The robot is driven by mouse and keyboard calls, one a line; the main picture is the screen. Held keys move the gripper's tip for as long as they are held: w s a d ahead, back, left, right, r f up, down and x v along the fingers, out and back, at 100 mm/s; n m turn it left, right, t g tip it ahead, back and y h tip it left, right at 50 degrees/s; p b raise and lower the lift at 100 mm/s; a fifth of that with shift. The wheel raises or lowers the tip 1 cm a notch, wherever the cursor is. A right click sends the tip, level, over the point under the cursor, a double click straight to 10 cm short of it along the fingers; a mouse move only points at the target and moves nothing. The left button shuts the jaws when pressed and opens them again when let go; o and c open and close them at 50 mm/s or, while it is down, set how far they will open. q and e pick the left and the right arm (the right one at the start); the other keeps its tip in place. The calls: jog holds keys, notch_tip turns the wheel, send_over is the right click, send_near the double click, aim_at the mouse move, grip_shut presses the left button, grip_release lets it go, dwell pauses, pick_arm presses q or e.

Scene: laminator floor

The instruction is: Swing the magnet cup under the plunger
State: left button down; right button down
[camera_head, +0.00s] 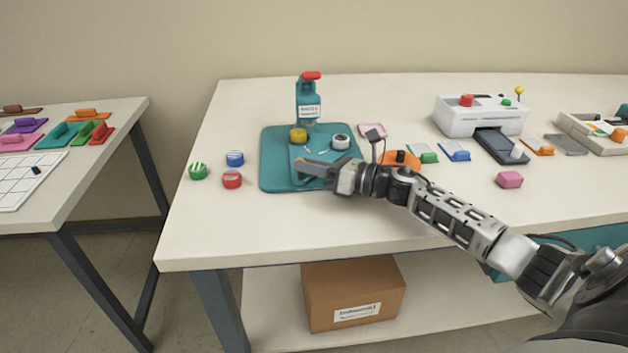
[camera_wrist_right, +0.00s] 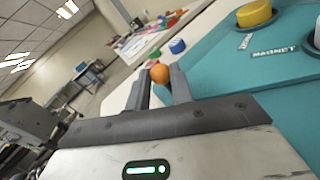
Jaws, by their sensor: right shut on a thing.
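The teal press (camera_head: 308,97) with a red top handle (camera_head: 311,75) stands at the back of a teal base plate (camera_head: 270,172). A yellow cup (camera_head: 298,135) sits in front of the press's lower end, and a white-topped cup (camera_head: 341,142) sits to its right. In the right wrist view the word MAGNET (camera_wrist_right: 275,50) is on the plate between the yellow cup (camera_wrist_right: 254,13) and a dark-rimmed cup at the edge; I cannot tell which it names. My left gripper is out of view.
Green (camera_head: 198,171), blue (camera_head: 235,158) and red (camera_head: 232,180) round pieces lie left of the plate. A pink block (camera_head: 509,180) and a white machine (camera_head: 481,116) are to the right. The table's front left is clear.

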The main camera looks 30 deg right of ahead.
jog(key=shift+s+d+r+n+g+y+b, duration=0.1)
jog(key=shift+s+d+n+g+y+b, duration=0.05)
jog(key=shift+d+n+g+y+b, duration=0.35)
jog(key=shift+a, duration=0.1)
jog(key=c, duration=1.2)
grip_release()
jog(key=shift+c, duration=0.2)
jog(key=shift+r, duration=0.25)
notch_tip(320, 180, up, 3)
jog(key=shift+f, duration=0.2)
jog(key=s+a+r+p, duration=0.1)
jog(key=s+a+r, duration=0.6)
jog(key=s+r, duration=0.3)
jog(key=shift+s+a, duration=0.2)
jog(key=shift+s, duration=0.8)
